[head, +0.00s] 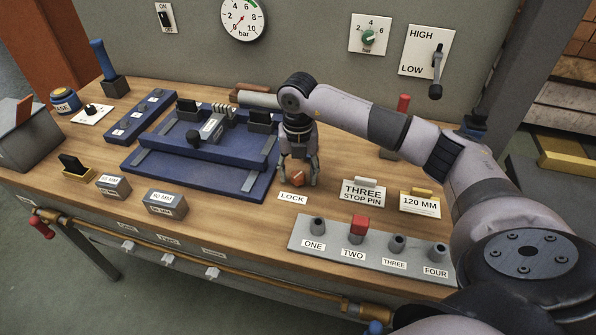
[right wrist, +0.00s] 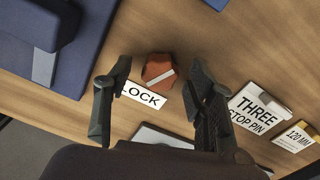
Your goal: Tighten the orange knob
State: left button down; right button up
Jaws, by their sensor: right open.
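The orange knob (head: 298,177) stands on the wooden bench behind the "LOCK" label (head: 292,197). In the right wrist view the knob (right wrist: 158,69) is faceted with a pale stripe across its top. My right gripper (head: 298,182) points down over the knob, fingers spread on either side. In the right wrist view the open fingertips (right wrist: 157,78) flank the knob, with a visible gap on each side; the knob sits near the tips. Part of the label is hidden by a finger in that view. My left gripper is not in view.
A blue fixture (head: 195,175) stands close left of the knob. The "THREE STOP PIN" card (head: 362,194) and "120 MM" card (head: 420,205) stand to the right. A grey strip (head: 330,248) with several posts, one red-capped, lies in front. The wall panel (head: 300,60) rises behind.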

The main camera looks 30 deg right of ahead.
aim_at(298, 175)
notch_tip(298, 175, up, 12)
dwell(0.5)
jog(key=shift+f, duration=0.1)
dwell(0.4)
